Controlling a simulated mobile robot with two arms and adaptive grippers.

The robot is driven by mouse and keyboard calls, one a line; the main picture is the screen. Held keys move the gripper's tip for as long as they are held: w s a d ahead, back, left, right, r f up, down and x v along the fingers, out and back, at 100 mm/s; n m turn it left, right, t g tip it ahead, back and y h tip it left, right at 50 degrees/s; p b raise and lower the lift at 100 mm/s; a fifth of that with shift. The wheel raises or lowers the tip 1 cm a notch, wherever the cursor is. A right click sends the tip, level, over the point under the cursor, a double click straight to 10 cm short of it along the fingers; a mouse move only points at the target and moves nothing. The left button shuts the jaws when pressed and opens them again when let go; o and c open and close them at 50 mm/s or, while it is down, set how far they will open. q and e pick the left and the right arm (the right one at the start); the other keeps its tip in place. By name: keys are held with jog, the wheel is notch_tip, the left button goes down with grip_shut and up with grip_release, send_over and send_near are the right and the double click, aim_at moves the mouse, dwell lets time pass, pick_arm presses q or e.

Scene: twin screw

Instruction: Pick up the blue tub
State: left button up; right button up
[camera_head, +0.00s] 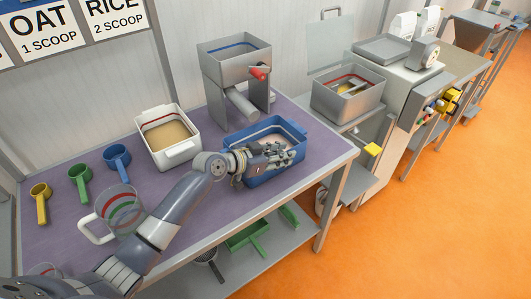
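The blue tub (276,176) stands on the purple table top near its right front edge. It looks upright, and pale contents show inside it. My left arm reaches in from the lower left, and my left gripper (284,157) is over the near part of the tub. The gripper covers part of the tub's near rim and opening. I cannot tell whether its fingers touch the tub or how far apart they are. My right gripper is not in view.
A white tub (184,154) with tan contents stands left of the blue tub. A grey hopper machine (229,66) stands behind. A clear jug (120,212) and yellow, green and blue scoops (117,155) lie left. A metal bin (346,106) stands right.

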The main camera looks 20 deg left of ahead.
pick_arm(q)
grip_shut()
jog(key=shift+r, duration=0.2)
jog(key=shift+r, duration=0.15)
